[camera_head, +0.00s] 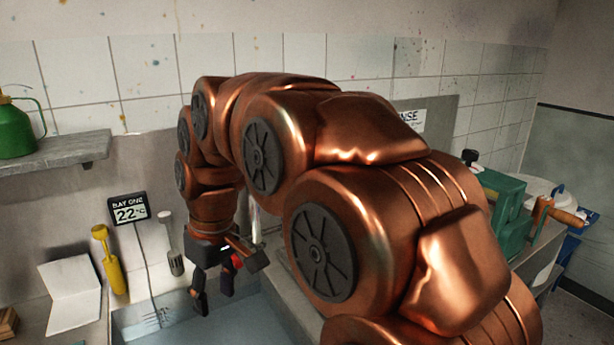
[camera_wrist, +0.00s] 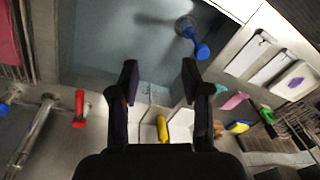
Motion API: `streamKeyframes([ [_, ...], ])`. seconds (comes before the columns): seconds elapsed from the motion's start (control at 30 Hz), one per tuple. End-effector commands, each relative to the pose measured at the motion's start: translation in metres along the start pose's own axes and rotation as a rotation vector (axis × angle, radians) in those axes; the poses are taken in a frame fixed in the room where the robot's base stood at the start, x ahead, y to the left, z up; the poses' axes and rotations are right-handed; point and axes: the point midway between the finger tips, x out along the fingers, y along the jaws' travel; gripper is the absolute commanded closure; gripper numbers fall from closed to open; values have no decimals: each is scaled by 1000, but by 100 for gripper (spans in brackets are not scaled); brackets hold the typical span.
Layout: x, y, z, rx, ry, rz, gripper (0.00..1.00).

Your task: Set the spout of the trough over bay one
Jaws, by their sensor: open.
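The metal spout (camera_wrist: 36,132) shows at the left of the wrist view as a long bright pipe between a red tap handle (camera_wrist: 80,108) and a blue one (camera_wrist: 6,106). It lies to the left of my gripper (camera_wrist: 160,82) there, apart from the fingers. In the head view my arm hides most of the spout. Bay one of the trough (camera_head: 205,325) holds bluish water, under the sign (camera_head: 128,212) reading "BAY ONE 22". My gripper (camera_head: 214,297) is open and empty, pointing down above this bay. I cannot tell exactly where the spout's outlet points.
A yellow tool (camera_head: 112,262) and a grey one (camera_head: 171,247) hang on the wall. A blue-handled item (camera_wrist: 200,50) is at bay one's edge. White trays (camera_wrist: 270,65) lie beside the bay. A green can (camera_head: 15,130) stands on a shelf; a green machine (camera_head: 505,205) is at right.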

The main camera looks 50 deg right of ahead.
Motion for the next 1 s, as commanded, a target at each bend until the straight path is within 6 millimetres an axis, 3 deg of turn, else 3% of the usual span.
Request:
streamKeyframes([
  [0.2, -31, 45, -38, -37, 71, -2, 52],
  [0.5, -73, 115, -71, -86, 166, 22, 52],
  [0.8, -108, 194, -82, -124, 246, 73, 52],
  [1.0, -129, 249, -75, -145, 288, 123, 52],
])
